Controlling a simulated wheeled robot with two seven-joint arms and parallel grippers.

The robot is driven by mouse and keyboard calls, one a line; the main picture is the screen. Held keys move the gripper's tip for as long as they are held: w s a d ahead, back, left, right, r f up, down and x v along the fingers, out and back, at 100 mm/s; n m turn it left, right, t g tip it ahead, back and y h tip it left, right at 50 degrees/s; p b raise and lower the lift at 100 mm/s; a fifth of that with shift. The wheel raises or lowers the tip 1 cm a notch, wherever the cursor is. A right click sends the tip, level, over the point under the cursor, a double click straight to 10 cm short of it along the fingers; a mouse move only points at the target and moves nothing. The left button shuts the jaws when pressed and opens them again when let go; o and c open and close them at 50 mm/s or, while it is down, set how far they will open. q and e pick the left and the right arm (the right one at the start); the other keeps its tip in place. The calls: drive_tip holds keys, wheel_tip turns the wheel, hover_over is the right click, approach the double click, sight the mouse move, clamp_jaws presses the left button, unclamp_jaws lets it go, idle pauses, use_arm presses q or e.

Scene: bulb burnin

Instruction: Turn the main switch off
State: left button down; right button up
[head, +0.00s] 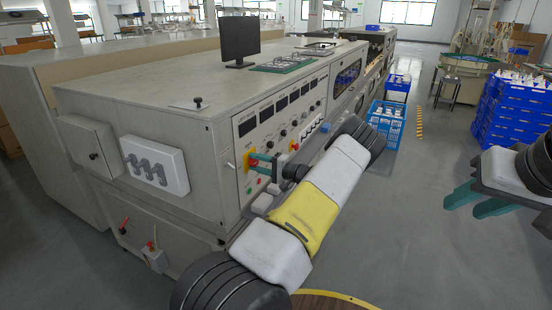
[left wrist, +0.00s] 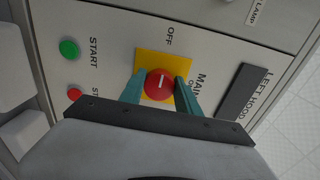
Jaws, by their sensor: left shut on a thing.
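The main switch is a red round knob (left wrist: 159,84) on a yellow square plate (left wrist: 149,61) in the left wrist view. "OFF" is printed beside the plate, and partly covered "MAIN" lettering is to its right. A short white mark on the knob runs roughly up and down in that view. My left gripper (left wrist: 160,88) is shut on the knob, one teal finger on each side. In the head view my left gripper (head: 257,161) is at the front panel (head: 285,118) of the grey machine. My right gripper (head: 463,207) is open and empty at the right, over the floor.
A green START button (left wrist: 69,48) and a red button (left wrist: 74,94) are near the switch. The panel also carries displays and several knobs. A monitor (head: 240,40) stands on the machine. Blue crates (head: 388,117) stand beside it, with stacked blue crates (head: 508,110) at the right.

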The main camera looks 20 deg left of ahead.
idle(0.4)
use_arm(q)
drive_tip(key=c, duration=0.9)
unclamp_jaws()
drive_tip(key=shift+o, duration=0.2)
drive_tip(key=d, duration=0.7)
drive_tip(key=shift+s+d, duration=0.3)
drive_tip(key=shift+d, duration=0.1)
